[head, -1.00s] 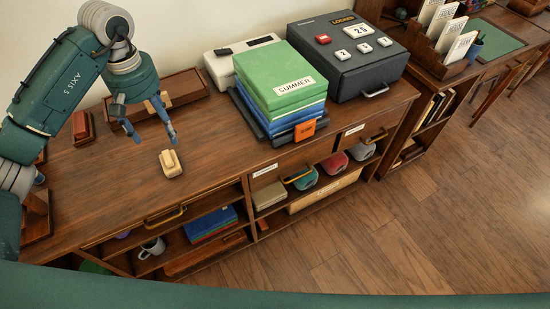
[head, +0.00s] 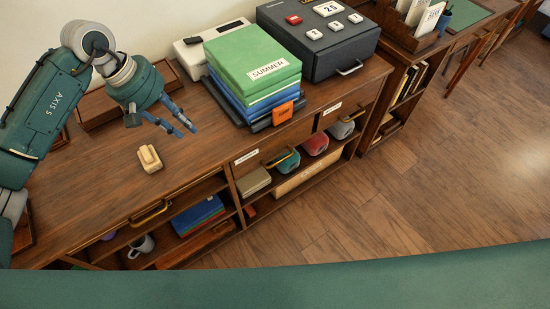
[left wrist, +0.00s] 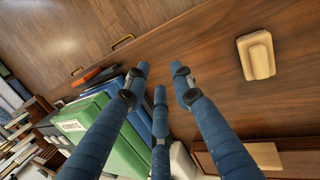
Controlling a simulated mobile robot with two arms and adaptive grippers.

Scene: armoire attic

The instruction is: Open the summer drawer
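The wooden cabinet (head: 95,190) has drawer fronts under its top, with a left brass handle (head: 150,213), a middle brass handle (head: 283,158) and small white labels (head: 246,157) (head: 332,108) too small to read. The drawers look shut. A green folder marked SUMMER (head: 235,57) tops a stack of blue folders on the cabinet. My left gripper (head: 183,128) is over the top, left of the stack, its fingers apart and empty. In the left wrist view its fingers (left wrist: 160,85) are spread, with a brass handle (left wrist: 122,42) beyond. My right gripper is not in view.
A pale wooden block (head: 149,158) lies on the cabinet top. An orange tag (head: 283,113) hangs at the stack's front. A dark box with buttons (head: 318,45) stands right of the stack. The floor in front (head: 400,180) is clear.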

